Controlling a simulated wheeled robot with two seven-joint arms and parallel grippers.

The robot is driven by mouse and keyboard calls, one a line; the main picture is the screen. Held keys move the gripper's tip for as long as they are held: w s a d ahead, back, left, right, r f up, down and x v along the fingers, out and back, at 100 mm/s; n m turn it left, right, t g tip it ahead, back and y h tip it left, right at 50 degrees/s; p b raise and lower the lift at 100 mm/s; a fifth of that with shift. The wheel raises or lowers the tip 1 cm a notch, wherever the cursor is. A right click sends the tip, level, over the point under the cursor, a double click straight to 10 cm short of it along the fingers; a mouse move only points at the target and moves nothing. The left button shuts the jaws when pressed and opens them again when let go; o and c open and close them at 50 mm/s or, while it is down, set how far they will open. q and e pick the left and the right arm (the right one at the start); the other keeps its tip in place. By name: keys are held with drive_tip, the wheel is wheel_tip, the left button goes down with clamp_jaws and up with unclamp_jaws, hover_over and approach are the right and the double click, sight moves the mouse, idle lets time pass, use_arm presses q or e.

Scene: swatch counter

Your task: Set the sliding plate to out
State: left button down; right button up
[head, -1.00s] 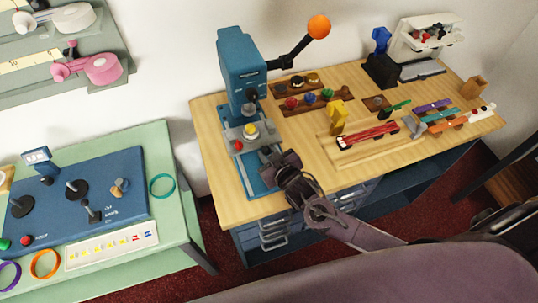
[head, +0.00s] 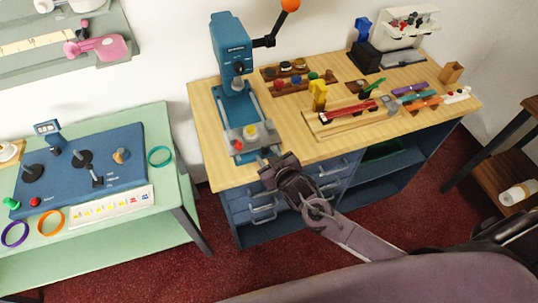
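The sliding plate (head: 251,137) is a grey plate on the blue press (head: 232,60), carrying a yellow and a red piece. It sits at the front end of the blue base, with bare rails (head: 238,102) behind it. My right gripper (head: 268,163) is at the plate's front right corner, by the front edge of the wooden bench top. Its fingertips are mostly hidden by the gripper body, but it keeps the same place against the plate as the plate moves, so it appears shut on its front. My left gripper is not in view.
The press has a lever with an orange ball (head: 290,4). To the right are a yellow block (head: 318,95), a wooden tray (head: 330,127) and several coloured tools. A green table (head: 178,181) stands at left, with a gap of red floor between.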

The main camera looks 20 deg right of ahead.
drive_tip(key=shift+o, duration=0.7)
drive_tip(key=shift+w, duration=0.1)
drive_tip(key=shift+r, duration=0.1)
drive_tip(key=shift+s+r, duration=0.1)
drive_tip(key=shift+s, duration=0.2)
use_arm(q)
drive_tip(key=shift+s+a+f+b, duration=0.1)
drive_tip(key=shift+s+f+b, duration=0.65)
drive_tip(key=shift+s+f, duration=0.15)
use_arm(e)
drive_tip(key=v, duration=0.7)
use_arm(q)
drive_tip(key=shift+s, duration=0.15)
